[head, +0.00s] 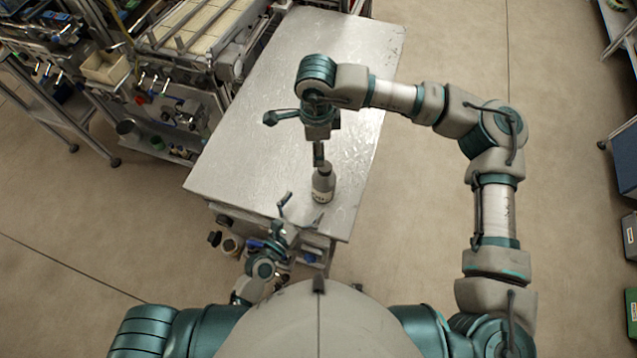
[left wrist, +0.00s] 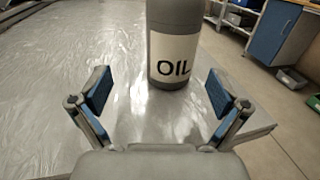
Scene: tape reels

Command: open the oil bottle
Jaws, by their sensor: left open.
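The oil bottle (head: 323,187) is grey with a pale label and stands upright near the front edge of the metal table (head: 250,170). In the left wrist view the bottle (left wrist: 173,62) shows the word OIL; its top is cut off. My left gripper (head: 300,212) is open and empty in front of the bottle. In the left wrist view the left gripper's fingers (left wrist: 158,92) are spread, with the bottle beyond them. My right gripper (head: 319,152) points down right at the bottle's top. It hides the cap, and I cannot tell whether it grips it.
The table top behind the bottle is mostly clear. A machine with a pale slatted top (head: 195,25) stands at the left, close to the table. Blue cabinets show at the right edge, and the floor right of the table is open.

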